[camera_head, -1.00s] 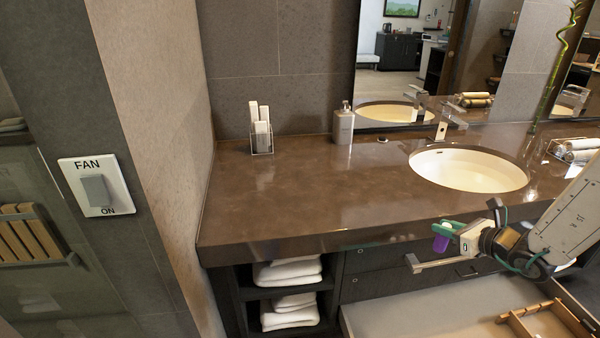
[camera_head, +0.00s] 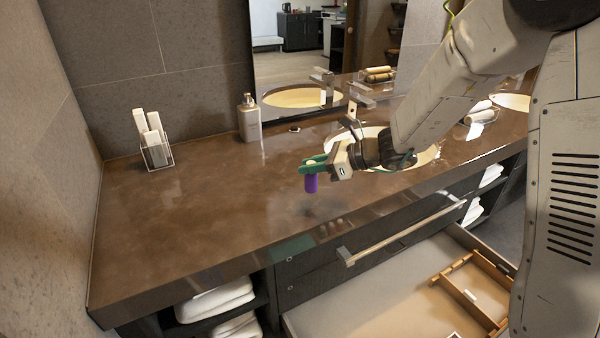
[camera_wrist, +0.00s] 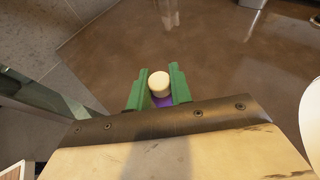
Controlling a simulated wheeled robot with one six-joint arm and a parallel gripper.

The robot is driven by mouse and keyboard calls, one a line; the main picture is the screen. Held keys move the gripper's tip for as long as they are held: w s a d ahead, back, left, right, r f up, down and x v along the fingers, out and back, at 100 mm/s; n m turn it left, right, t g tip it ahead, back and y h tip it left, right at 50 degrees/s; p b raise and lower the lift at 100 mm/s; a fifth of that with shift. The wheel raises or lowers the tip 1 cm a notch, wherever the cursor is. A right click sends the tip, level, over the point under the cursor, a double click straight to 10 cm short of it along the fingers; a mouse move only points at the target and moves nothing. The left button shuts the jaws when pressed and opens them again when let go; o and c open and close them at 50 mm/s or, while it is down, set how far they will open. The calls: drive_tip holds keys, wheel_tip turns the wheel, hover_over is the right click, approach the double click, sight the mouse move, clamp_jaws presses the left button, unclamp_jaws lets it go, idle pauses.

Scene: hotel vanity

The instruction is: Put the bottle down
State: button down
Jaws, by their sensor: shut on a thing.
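My gripper (camera_head: 312,165) has green fingers and is shut on a small purple bottle (camera_head: 311,184). The bottle hangs upright below the fingers, over the front part of the brown countertop (camera_head: 200,205), and appears to be above the surface. In the wrist view, the bottle's pale round cap (camera_wrist: 159,83) shows between the two green fingers (camera_wrist: 158,88), with a little purple body below it. The rest of the bottle is hidden there by my gripper.
A soap dispenser (camera_head: 249,117) and a clear holder with white items (camera_head: 154,145) stand at the back wall. The sink (camera_head: 421,158) is behind my arm. An open drawer (camera_head: 375,300) with a wooden tray (camera_head: 475,292) juts out below.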

drive_tip(key=shift+w+a+f, duration=0.35)
drive_tip(key=shift+w+f, duration=0.05)
drive_tip(key=shift+f, duration=0.25)
drive_tip(key=shift+w+a+f, duration=0.35)
drive_tip(key=shift+w+f, duration=0.05)
drive_tip(key=shift+f, duration=0.2)
drive_tip(key=shift+w+a+f, duration=0.35)
drive_tip(key=shift+w+f, duration=0.05)
drive_tip(key=shift+f, duration=0.25)
drive_tip(key=shift+f, duration=0.15)
drive_tip(key=c, duration=1.3)
unclamp_jaws()
drive_tip(key=shift+o, duration=0.2)
